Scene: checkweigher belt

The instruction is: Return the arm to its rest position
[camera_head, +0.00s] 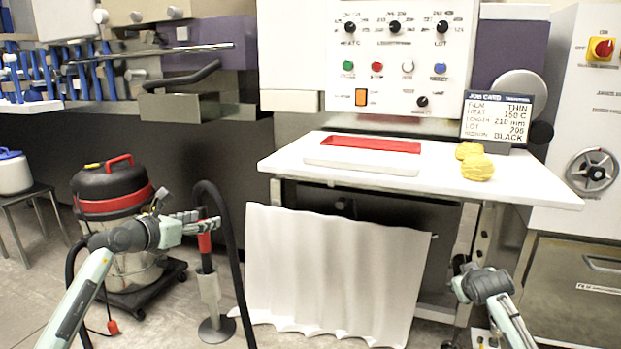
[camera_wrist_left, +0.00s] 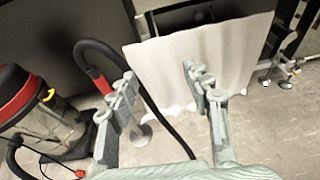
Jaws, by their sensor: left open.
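My left arm comes in from the lower left in the head view. Its gripper (camera_head: 193,224) is held in the air in front of the wet-dry vacuum and its upright hose stand. In the left wrist view the two fingers of this gripper (camera_wrist_left: 157,72) are spread apart with nothing between them. Behind them are the white hanging sheet and the floor. My right arm shows at the lower right of the head view, in front of the table's right leg. Its gripper (camera_head: 461,264) is small and dark there, and its jaws are unclear.
The red-and-black vacuum (camera_head: 112,190) stands on the left, with a black hose (camera_head: 226,225) beside my left gripper. A white sheet (camera_head: 330,270) hangs below the white table (camera_head: 530,188). A red tray (camera_head: 370,144), yellow lumps (camera_head: 478,168) and a job card (camera_head: 497,117) are on top.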

